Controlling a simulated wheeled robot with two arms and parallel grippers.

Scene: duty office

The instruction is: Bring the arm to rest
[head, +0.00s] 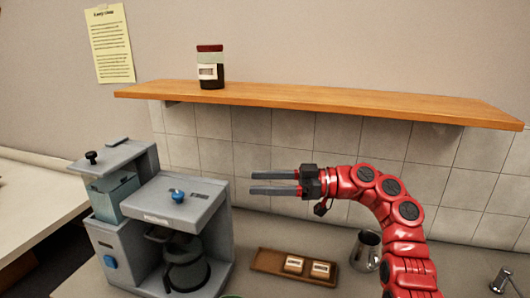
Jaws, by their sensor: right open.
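My right arm is red and rises from the lower right of the head view, bending over to the left. Its right gripper (275,183) is open, with two dark fingers pointing left. The gripper is empty and in the air, in front of the tiled wall and below the shelf. It is apart from the grey coffee machine to its left. My left gripper does not show.
A wooden shelf (320,100) holds a jar (210,68). The grey coffee machine (190,205) stands at left. A wooden tray (265,262) with two small labelled blocks and a metal jug (366,250) are on the counter. A faucet (502,282) is at lower right.

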